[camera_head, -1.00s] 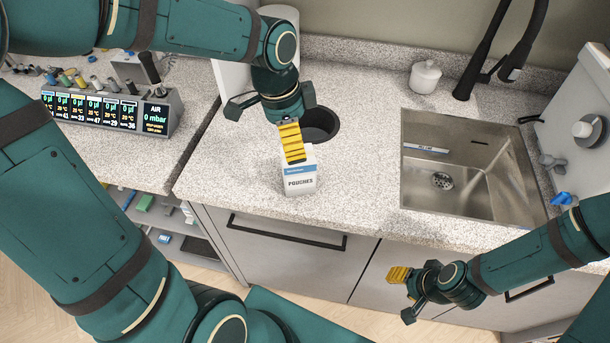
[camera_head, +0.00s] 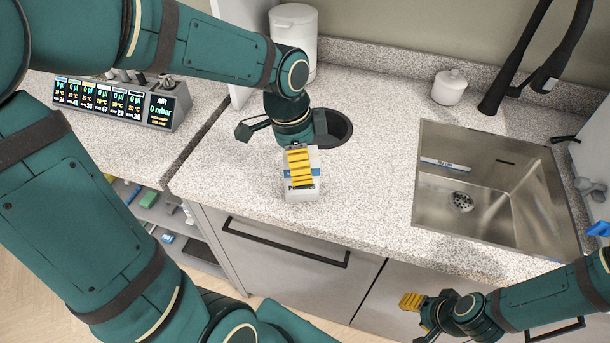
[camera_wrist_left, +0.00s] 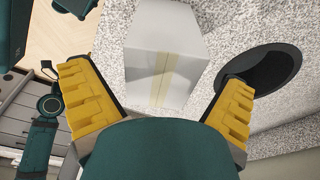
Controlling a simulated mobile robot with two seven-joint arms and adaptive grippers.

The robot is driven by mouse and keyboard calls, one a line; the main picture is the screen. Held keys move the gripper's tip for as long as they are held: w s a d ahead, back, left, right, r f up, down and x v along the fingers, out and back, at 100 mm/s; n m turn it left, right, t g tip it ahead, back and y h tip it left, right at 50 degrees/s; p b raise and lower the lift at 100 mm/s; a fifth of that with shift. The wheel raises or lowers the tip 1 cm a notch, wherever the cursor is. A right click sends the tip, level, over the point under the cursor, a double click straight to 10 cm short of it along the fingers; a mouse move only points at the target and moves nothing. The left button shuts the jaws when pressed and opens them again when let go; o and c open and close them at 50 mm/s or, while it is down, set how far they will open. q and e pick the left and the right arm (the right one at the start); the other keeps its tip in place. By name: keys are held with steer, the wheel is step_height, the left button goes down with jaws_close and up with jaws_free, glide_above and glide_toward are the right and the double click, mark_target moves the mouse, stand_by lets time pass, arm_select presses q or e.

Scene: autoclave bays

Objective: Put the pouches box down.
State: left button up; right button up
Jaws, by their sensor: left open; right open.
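The pouches box (camera_head: 302,190), white with a blue band and dark lettering, stands upright on the speckled counter (camera_head: 370,200) near its front edge. My left gripper (camera_head: 300,165) is open just behind and above the box, and its yellow finger hides part of the label. In the left wrist view the box (camera_wrist_left: 165,65) lies ahead, between and beyond the two spread yellow fingers (camera_wrist_left: 155,105), with a gap on each side. My right gripper (camera_head: 412,315) is at the lower right, in front of the cabinets and below the counter top; it is open and holds nothing.
A round dark opening (camera_head: 335,128) is in the counter behind the box. A steel sink (camera_head: 490,185) is to the right, with a lidded white jar (camera_head: 449,87) behind it. A display unit (camera_head: 120,100) stands at left. Counter between box and sink is clear.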

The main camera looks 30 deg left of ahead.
arm_select(q)
steer(key=shift+c, duration=0.3)
steer(key=c, duration=1.3)
steer(key=shift+r, duration=0.1)
steer(key=shift+c, duration=0.2)
